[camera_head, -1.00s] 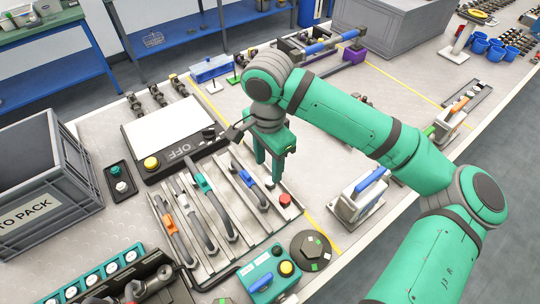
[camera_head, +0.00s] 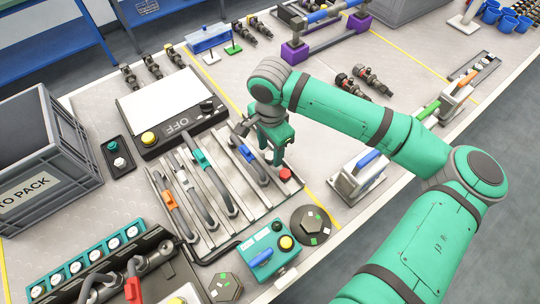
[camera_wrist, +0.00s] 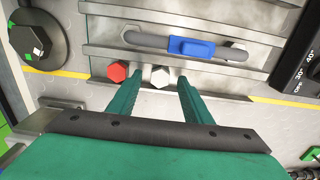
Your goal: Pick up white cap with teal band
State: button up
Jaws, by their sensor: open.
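In the wrist view a white hexagonal cap (camera_wrist: 161,77) stands between and just beyond my fingertips; no teal band is discernible on it. A red hexagonal cap (camera_wrist: 117,72) is on its left, by the left fingertip. My gripper (camera_wrist: 157,86) is open and empty, its fingers pointing down. In the head view my gripper (camera_head: 277,160) is just above the red cap (camera_head: 286,174), and I cannot make out the white cap there. A small black tray (camera_head: 128,170) at the left holds a teal piece (camera_head: 113,145) and a white piece (camera_head: 119,162).
A slotted metal rack (camera_head: 205,235) with hoses, one with a blue clip (camera_wrist: 192,47), lies beside my gripper. A black device marked OFF (camera_head: 178,130) is behind. A dark hexagonal block (camera_head: 312,225), a teal box (camera_head: 268,250) and a grey crate (camera_head: 40,170) stand around.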

jog(key=shift+f, duration=0.65)
jog(key=c, duration=1.1)
jog(key=shift+r, duration=0.15)
jog(key=shift+r, duration=0.55)
jog(key=s+d+r, duration=0.1)
jog(key=s+r, duration=1)
jog(key=s, duration=0.3)
jog(key=shift+d+r, duration=0.3)
jog(key=shift+r, duration=0.05)
